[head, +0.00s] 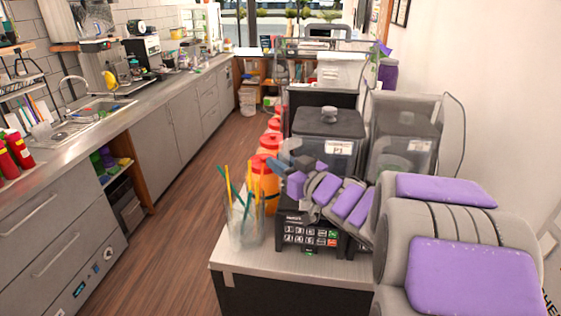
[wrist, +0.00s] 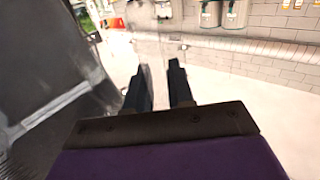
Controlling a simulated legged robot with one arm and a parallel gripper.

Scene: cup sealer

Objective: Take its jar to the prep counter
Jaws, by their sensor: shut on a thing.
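My gripper (wrist: 157,80) shows its two dark fingers close together in the wrist view, shut on a clear, pale thing (wrist: 149,45), which looks like the see-through jar. Its outline is faint against the bright background. In the head view my gripper (head: 281,164) reaches left over the near counter (head: 236,258), beside orange bottles; the held jar is hard to make out there. Two dark see-through boxes with knobbed lids, one labelled (head: 327,140) and one behind my arm (head: 403,140), stand on this counter. A long steel counter (head: 135,100) runs along the left wall.
A glass of straws (head: 245,225) and a black keypad (head: 308,237) stand near the counter's front. Several red-capped orange bottles (head: 265,175) line its left edge. The wooden floor (head: 180,200) between the counters is clear. A sink (head: 95,108) is at left.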

